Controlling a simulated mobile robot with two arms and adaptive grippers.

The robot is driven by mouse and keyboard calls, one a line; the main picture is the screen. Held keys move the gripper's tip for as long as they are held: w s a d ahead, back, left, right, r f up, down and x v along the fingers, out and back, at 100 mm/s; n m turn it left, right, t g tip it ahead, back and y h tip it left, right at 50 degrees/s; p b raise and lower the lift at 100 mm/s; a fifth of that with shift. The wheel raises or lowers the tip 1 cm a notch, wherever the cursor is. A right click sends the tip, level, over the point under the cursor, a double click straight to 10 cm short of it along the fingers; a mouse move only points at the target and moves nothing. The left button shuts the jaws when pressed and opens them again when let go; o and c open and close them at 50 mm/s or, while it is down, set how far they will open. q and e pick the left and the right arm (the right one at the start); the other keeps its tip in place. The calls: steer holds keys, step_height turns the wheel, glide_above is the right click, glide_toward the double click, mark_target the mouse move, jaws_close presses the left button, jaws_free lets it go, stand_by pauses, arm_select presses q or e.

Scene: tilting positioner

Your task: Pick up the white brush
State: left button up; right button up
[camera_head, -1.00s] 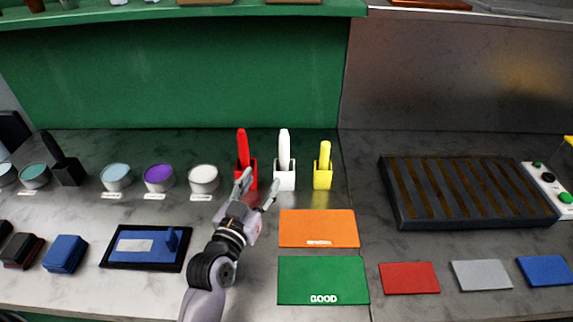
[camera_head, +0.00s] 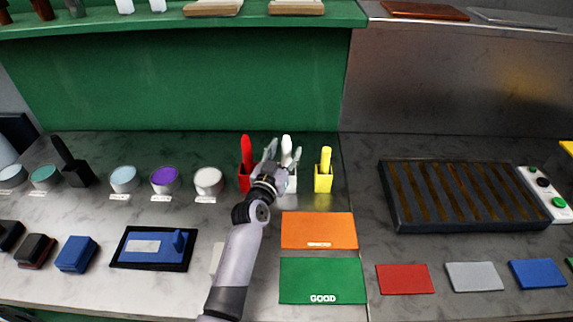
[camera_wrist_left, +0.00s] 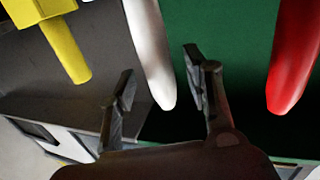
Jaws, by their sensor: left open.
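The white brush (camera_head: 287,143) stands upright in a white holder (camera_head: 292,184) on the counter, between the red and yellow brushes. My left gripper (camera_head: 282,155) is open, its fingertips at the white brush's handle in the head view. In the left wrist view the white brush (camera_wrist_left: 150,50) hangs into the picture between the two open fingers (camera_wrist_left: 160,80), with gaps visible on both sides. My gripper hides part of the white holder and the lower handle. My right gripper is not in view.
A red brush (camera_head: 246,150) in a red holder is close on the left, and a yellow brush (camera_head: 325,160) in a yellow holder on the right. Paint cups, such as the white one (camera_head: 208,181), stand further left. Orange (camera_head: 318,230) and green (camera_head: 322,280) mats lie in front.

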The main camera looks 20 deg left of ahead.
arm_select(q)
steer(key=shift+w, duration=0.9)
steer(key=shift+s, duration=0.1)
jaws_close()
